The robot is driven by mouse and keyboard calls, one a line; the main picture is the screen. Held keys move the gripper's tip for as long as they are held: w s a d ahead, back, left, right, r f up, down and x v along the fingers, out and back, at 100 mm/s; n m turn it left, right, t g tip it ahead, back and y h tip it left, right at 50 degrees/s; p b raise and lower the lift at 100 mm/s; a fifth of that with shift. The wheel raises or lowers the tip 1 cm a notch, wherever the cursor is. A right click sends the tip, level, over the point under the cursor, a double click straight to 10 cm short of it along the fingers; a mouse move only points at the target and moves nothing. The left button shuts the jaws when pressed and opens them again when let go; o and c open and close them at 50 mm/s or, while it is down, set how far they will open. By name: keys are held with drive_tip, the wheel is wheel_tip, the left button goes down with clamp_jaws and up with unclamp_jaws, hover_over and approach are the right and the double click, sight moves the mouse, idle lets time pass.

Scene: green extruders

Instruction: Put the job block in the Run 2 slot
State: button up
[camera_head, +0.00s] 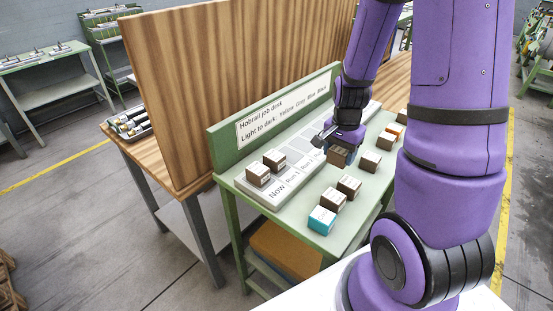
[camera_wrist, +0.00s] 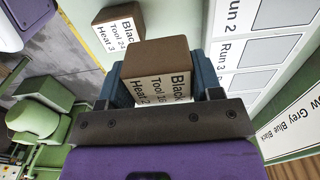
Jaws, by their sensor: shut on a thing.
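My gripper (camera_head: 338,146) is shut on a brown job block (camera_wrist: 160,75). The block has a white label reading "Black, Tool 16, Heat 2"; in the head view the block (camera_head: 340,157) shows below the fingers, above the desk's middle. The Run 2 label (camera_wrist: 234,14) is on the slot board at the upper right of the wrist view, with a grey slot patch (camera_wrist: 285,12) beside it that looks empty. The slot board (camera_head: 268,197) runs along the desk's back. Two blocks stand at its left end: one (camera_head: 258,175) in the Now slot, another (camera_head: 274,160) in the adjoining slot.
On the green desk's front stand a teal block (camera_head: 321,220), brown blocks (camera_head: 333,200) (camera_head: 349,187) (camera_head: 370,161) and others to the right. A green sign panel (camera_head: 225,150) stands behind the board, with a tall wooden partition (camera_head: 240,65) behind it.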

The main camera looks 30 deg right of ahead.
drive_tip(key=shift+s+a, duration=0.1)
drive_tip(key=shift+a, duration=0.35)
hover_over(289, 155)
drive_tip(key=shift+f, duration=2.55)
drive_tip(key=shift+f, duration=0.1)
drive_tip(key=o, duration=1)
drive_tip(key=shift+c, duration=0.2)
